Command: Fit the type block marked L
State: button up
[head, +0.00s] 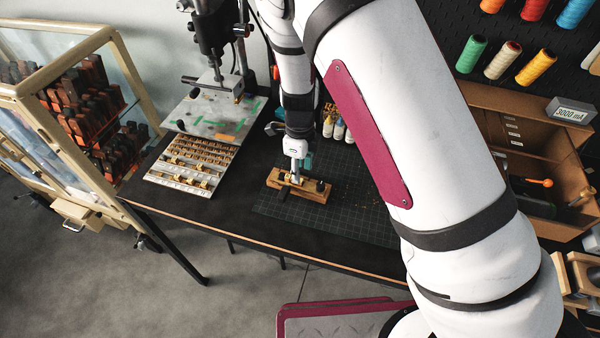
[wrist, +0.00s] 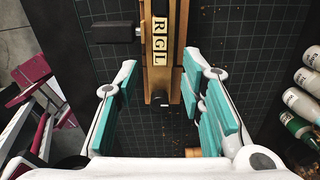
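A wooden holder (head: 300,190) lies on the green cutting mat in the head view. It runs up the middle of the wrist view (wrist: 180,30). Three pale type blocks sit in a row in its channel, reading R (wrist: 160,24), G (wrist: 160,43) and L (wrist: 160,59) from top to bottom. The L block is at the end nearest my gripper and appears to touch G. My gripper (wrist: 160,63) is open, its teal-padded fingers spread wide on either side of the holder's near end. In the head view my gripper (head: 297,170) is over the holder, partly hiding it.
A type case (head: 155,178) with several blocks stands left of the mat (head: 350,220), below the press (head: 212,75). Several small bottles (head: 338,130) stand behind the mat. A dark clamp knob (wrist: 112,32) sticks out left of the holder. The mat's right side is mostly clear.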

jog(key=shift+r+p, duration=0.35)
jog(key=shift+r, duration=1.8)
jog(key=shift+w+r, duration=0.1)
jog(key=shift+r, duration=0.05)
jog(key=s+d+r+n+t+y+b, duration=0.1)
jog(key=d+r+n+b, duration=0.15)
jog(key=r+n, duration=0.45)
jog(key=s+d+r+n+t+y+b, duration=0.1)
jog(key=s+d+r+n, duration=0.2)
jog(key=r, duration=0.8)
jog(key=s+d+r+n+t+h+b, duration=0.1)
jog(key=s+d+r+n+b, duration=0.1)
jog(key=s+d+n, duration=0.3)
jog(key=s+d+r+n+t+h+b, duration=0.1)
jog(key=s+d+r+n+t, duration=0.1)
jog(key=s+d+r+n, duration=0.2)
jog(key=s+d+n, duration=0.1)
jog(key=s+n, duration=0.2)
jog(key=shift+d+r+n+t+b, duration=0.3)
jog(key=shift+r+n+b, duration=0.05)
jog(key=shift+n+b, duration=0.05)
